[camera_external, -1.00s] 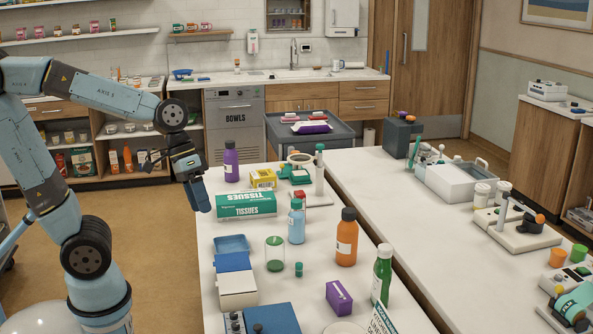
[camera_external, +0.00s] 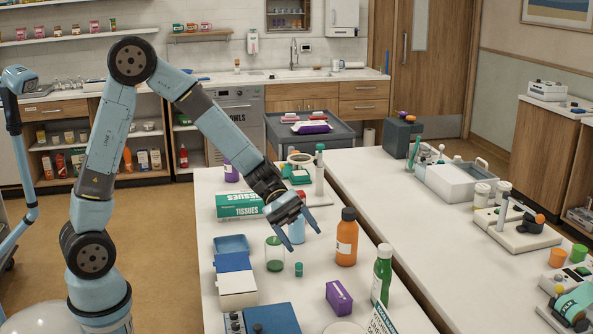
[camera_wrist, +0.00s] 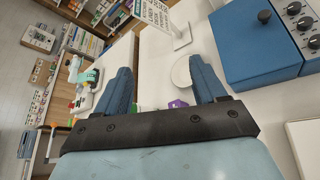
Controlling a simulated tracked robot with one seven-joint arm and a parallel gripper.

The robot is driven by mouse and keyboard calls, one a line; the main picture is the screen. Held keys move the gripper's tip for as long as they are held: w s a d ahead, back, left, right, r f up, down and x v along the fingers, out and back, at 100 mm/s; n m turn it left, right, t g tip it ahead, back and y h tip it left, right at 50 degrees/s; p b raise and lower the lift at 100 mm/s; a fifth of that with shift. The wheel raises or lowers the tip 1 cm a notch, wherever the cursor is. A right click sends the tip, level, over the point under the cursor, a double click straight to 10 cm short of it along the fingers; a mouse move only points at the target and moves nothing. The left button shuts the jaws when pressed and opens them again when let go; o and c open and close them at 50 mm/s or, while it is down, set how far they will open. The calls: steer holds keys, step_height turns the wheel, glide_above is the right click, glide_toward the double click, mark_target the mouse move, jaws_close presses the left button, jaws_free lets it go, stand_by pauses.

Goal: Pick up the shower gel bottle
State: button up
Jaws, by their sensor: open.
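Several bottles stand upright on the near white table, and their labels are too small to read, so I cannot tell which is the shower gel. A light blue bottle (camera_external: 296,232) is partly hidden behind my gripper. An orange bottle (camera_external: 347,240) stands to its right, a green bottle (camera_external: 382,277) nearer the front right, and a purple bottle (camera_external: 231,173) at the back left, partly hidden. My gripper (camera_external: 308,236) is open and empty, its fingers pointing down and right over the table. In the wrist view my gripper (camera_wrist: 161,66) has nothing between its fingertips.
A tissue box (camera_external: 238,206), a green-tinted cup (camera_external: 274,255), a small green-capped item (camera_external: 299,269) and a purple box (camera_external: 340,298) crowd the table. A blue device (camera_external: 270,319) and a standing sign (camera_external: 381,321) are at the front. The far table's near side is clear.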

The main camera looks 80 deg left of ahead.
mark_target(382, 276)
steer(key=w+a+f+n+t, duration=0.3)
steer(key=w+f+n+t, duration=0.1)
steer(key=w+n, duration=0.25)
steer(key=w+a+f+n+t, duration=0.4)
steer(key=w+n, duration=0.1)
steer(key=w, duration=0.3)
steer(key=shift+h, duration=0.3)
steer(key=x, duration=1.3)
steer(key=shift+d+f, duration=0.25)
steer(key=shift+d, duration=0.25)
steer(key=shift+c, duration=0.4)
jaws_close()
